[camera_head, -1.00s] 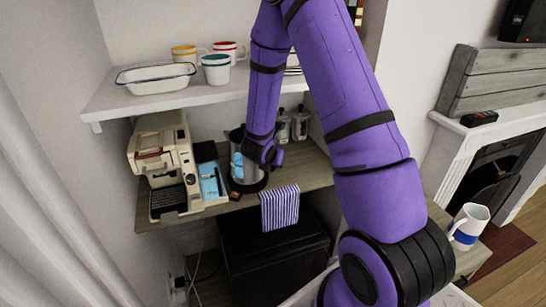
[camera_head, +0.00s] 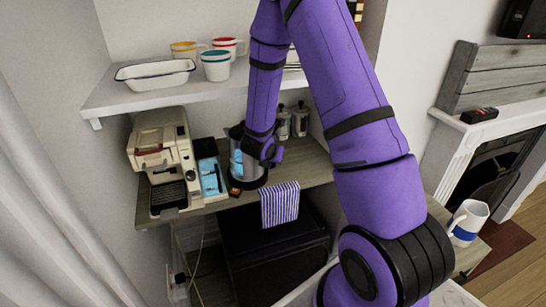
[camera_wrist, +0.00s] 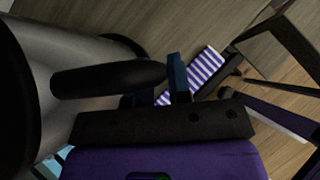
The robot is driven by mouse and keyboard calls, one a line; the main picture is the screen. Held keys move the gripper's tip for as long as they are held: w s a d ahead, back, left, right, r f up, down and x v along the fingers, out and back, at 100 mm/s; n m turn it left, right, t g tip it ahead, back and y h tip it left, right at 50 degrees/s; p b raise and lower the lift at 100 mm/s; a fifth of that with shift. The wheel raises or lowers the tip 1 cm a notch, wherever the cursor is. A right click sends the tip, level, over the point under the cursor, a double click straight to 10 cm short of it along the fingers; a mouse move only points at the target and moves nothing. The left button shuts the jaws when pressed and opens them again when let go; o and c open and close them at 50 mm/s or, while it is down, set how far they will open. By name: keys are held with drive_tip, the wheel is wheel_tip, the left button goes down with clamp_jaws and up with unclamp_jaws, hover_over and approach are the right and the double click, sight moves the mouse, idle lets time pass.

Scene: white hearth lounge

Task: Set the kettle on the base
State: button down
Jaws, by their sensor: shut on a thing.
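The kettle (camera_head: 251,172), a grey metal cylinder with a dark lower rim, is upright at the wooden counter, right of the coffee machine. My gripper (camera_head: 268,155) is at its right side, shut on its black handle. The wrist view shows the handle (camera_wrist: 100,79) at the gripper (camera_wrist: 160,88), with the kettle's curved body (camera_wrist: 52,45) at the left. A small dark patch with an orange spot shows at the kettle's lower left; I cannot tell whether it is the base. Whether the kettle touches anything below is hidden.
A cream coffee machine (camera_head: 163,150) and a blue packet (camera_head: 211,178) stand left of the kettle. Two glass jars (camera_head: 299,121) stand behind it. A striped towel (camera_head: 280,204) hangs over the counter's front edge. A white shelf (camera_head: 185,98) with mugs is above.

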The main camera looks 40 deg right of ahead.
drive_tip(key=shift+f, duration=0.5)
idle(0.8)
drive_tip(key=c, duration=1.3)
unclamp_jaws()
drive_tip(key=shift+c, duration=0.2)
drive_tip(key=shift+f, duration=0.1)
drive_tip(key=v, duration=1.1)
